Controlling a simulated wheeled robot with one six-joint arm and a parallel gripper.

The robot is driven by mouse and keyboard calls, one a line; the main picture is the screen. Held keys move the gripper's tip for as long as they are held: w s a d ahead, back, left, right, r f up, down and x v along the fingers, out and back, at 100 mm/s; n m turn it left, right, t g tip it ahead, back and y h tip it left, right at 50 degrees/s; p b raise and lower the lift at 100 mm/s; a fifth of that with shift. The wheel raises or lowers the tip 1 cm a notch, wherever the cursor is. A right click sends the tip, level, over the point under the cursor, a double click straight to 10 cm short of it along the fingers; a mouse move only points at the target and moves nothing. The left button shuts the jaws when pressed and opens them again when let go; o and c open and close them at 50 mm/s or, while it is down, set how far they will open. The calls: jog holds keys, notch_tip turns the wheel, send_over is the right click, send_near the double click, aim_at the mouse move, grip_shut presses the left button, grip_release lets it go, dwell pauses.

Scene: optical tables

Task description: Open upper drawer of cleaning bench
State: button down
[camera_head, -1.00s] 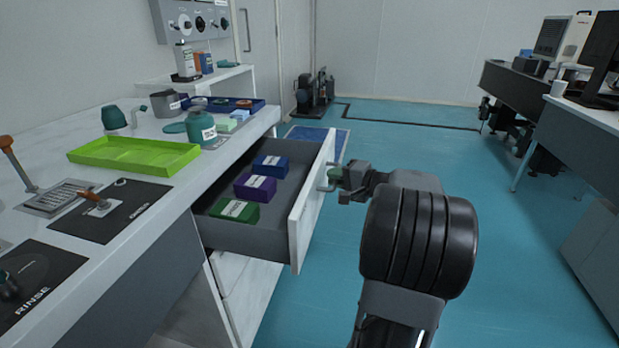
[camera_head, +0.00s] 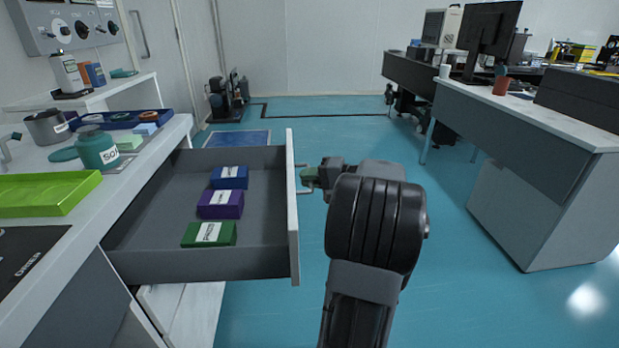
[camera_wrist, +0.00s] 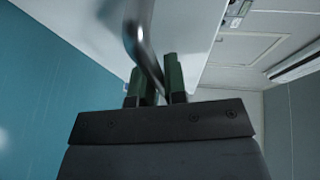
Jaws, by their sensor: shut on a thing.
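The upper drawer (camera_head: 130,262) of the cleaning bench (camera_head: 150,160) stands well out, with its grey inside showing. In it lie a blue box (camera_head: 229,178), a purple box (camera_head: 220,205) and a green box (camera_head: 209,234), each with a white label. My gripper (camera_head: 309,177) is at the outer side of the white drawer front (camera_head: 293,215), shut on its metal handle (camera_head: 303,166). In the wrist view the handle (camera_wrist: 137,40) passes between the green fingertips (camera_wrist: 158,82).
A green tray (camera_head: 45,195) and a teal jar (camera_head: 97,150) stand on the bench top. Another bench (camera_head: 545,190) with a monitor stands at the right. The blue floor between is clear.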

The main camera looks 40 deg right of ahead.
jog(key=c, duration=1.2)
grip_release()
jog(key=shift+o, duration=0.2)
jog(key=p+v, duration=0.4)
jog(key=v, duration=1)
jog(key=shift+s, duration=0.1)
